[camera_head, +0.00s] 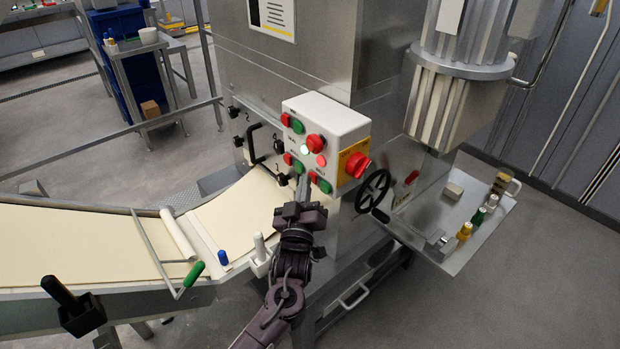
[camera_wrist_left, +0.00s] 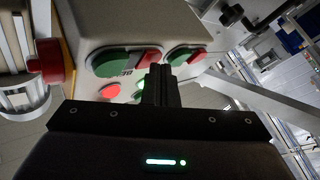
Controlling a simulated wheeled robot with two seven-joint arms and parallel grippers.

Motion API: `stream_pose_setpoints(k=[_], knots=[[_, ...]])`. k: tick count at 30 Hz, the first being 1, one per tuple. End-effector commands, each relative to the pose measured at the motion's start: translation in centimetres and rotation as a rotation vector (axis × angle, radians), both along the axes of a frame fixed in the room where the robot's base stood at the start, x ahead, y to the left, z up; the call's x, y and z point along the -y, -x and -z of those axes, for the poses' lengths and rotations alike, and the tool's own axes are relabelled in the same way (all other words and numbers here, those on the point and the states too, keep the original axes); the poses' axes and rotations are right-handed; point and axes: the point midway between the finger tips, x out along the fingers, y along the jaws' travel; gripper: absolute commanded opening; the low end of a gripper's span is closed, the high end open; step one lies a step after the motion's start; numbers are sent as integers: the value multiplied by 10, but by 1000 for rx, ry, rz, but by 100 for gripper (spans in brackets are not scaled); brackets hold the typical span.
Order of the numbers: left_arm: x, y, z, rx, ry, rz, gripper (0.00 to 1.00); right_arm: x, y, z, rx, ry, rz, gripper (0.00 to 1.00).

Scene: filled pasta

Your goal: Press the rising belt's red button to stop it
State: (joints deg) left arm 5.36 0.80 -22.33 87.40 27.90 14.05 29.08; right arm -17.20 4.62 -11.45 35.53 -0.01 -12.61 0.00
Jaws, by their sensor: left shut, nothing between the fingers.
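A white control box (camera_head: 335,118) on the steel machine carries several red and green button pairs. The lower left pair has a red button (camera_head: 288,159) and a green one (camera_head: 298,167); the lower right pair has a red button (camera_head: 313,176) and a green one (camera_head: 325,186). Labels are too small to tell which is the rising belt's. My left gripper (camera_head: 302,184) is shut and empty, its tips at the box's lower edge between these pairs. In the left wrist view its fingers (camera_wrist_left: 160,78) overlap the box face near a red-green pair (camera_wrist_left: 127,60); contact cannot be told.
A red mushroom button (camera_head: 357,165) on yellow sticks out at the box's right side. A black handwheel (camera_head: 373,190) is below it. A black handle (camera_head: 255,143) stands left of the box. The belt (camera_head: 75,248) with dough runs to the left.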

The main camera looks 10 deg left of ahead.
Motion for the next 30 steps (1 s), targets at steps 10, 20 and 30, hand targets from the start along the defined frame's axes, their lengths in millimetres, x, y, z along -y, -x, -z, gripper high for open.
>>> stream_pose_setpoints(k=[10,20,30], knots=[[-5,7,-1,0,0,1,0,0,0,-6,0,1,0,36],[-10,13,0,1,0,0,0,0,0,-9,0,0,0,36],[-21,27,-1,-2,-1,0,0,0,0,-19,0,0,0,36]])
